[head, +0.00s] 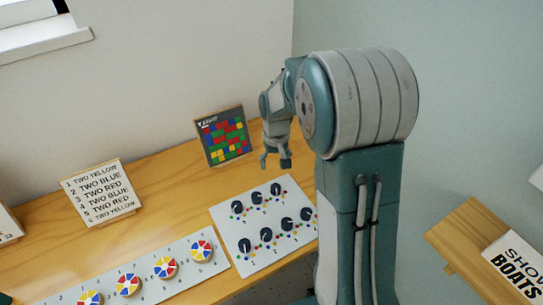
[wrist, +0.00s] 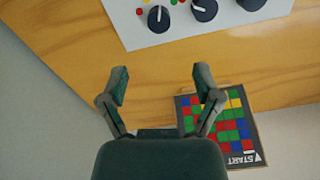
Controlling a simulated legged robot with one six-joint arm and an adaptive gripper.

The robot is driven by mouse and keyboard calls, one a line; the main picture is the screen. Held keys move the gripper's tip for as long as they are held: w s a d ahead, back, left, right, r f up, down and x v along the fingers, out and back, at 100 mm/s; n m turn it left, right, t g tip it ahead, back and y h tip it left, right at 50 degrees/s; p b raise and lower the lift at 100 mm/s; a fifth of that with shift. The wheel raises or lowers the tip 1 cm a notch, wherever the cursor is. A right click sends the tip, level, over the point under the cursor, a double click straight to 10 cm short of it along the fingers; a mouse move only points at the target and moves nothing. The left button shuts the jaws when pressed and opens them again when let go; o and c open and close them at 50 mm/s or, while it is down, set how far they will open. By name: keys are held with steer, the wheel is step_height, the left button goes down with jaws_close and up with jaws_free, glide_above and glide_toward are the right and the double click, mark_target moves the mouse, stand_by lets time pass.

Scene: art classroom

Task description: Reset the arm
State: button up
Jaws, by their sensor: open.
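My gripper (head: 276,160) hangs over the wooden desk in the head view, pointing down, in front of a small framed board of coloured squares. In the wrist view my gripper (wrist: 161,85) has its two fingers spread apart with nothing between them. Bare desk shows between and beyond the fingers. My arm is folded, with its large shoulder at the right of the head view.
The coloured board (head: 225,137) leans near the wall and shows close to the right finger (wrist: 222,125). A white panel with several black knobs (head: 264,228) lies on the desk (head: 160,180). Coloured wheels (head: 165,267) and a text card (head: 101,192) are left. A sign (head: 515,262) is right.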

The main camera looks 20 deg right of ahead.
steer(key=s+a+r+t, duration=0.35)
steer(key=s+r, duration=0.55)
steer(key=r, duration=0.4)
steer(key=s+a+r+t, duration=0.1)
steer(key=s+r, duration=0.1)
steer(key=s, duration=0.4)
steer(key=s+a+r+t, duration=0.1)
steer(key=s+r, duration=0.1)
steer(key=s, duration=0.5)
steer(key=shift+s+a+r+n, duration=0.25)
steer(key=shift+a+n, duration=0.1)
steer(key=shift+n, duration=0.05)
